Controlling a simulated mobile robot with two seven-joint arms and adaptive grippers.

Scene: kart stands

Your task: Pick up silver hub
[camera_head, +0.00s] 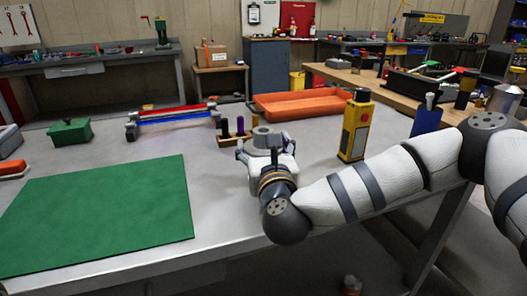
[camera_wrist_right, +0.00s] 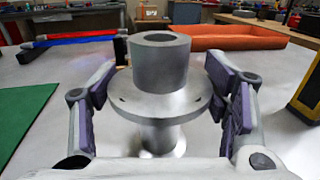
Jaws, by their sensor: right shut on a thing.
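The silver hub (camera_wrist_right: 160,95) is a metal cylinder with a hole in its top and a wide flange below. In the right wrist view it stands upright between the two fingers of my right gripper (camera_wrist_right: 165,100). The fingers are shut on its flange from both sides. In the head view the hub (camera_head: 266,138) shows at the end of my right gripper (camera_head: 265,150), over the table near its middle. The wrist hides its lower part there, and I cannot tell whether it touches the table. My left gripper is not in view.
A green mat (camera_head: 100,212) covers the table's left front. Behind the hub are a small wooden holder (camera_head: 233,140), a rack with red and blue bars (camera_head: 172,115) and an orange tray (camera_head: 300,104). A yellow device (camera_head: 356,125) stands to the right. A green box (camera_head: 70,132) is at left.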

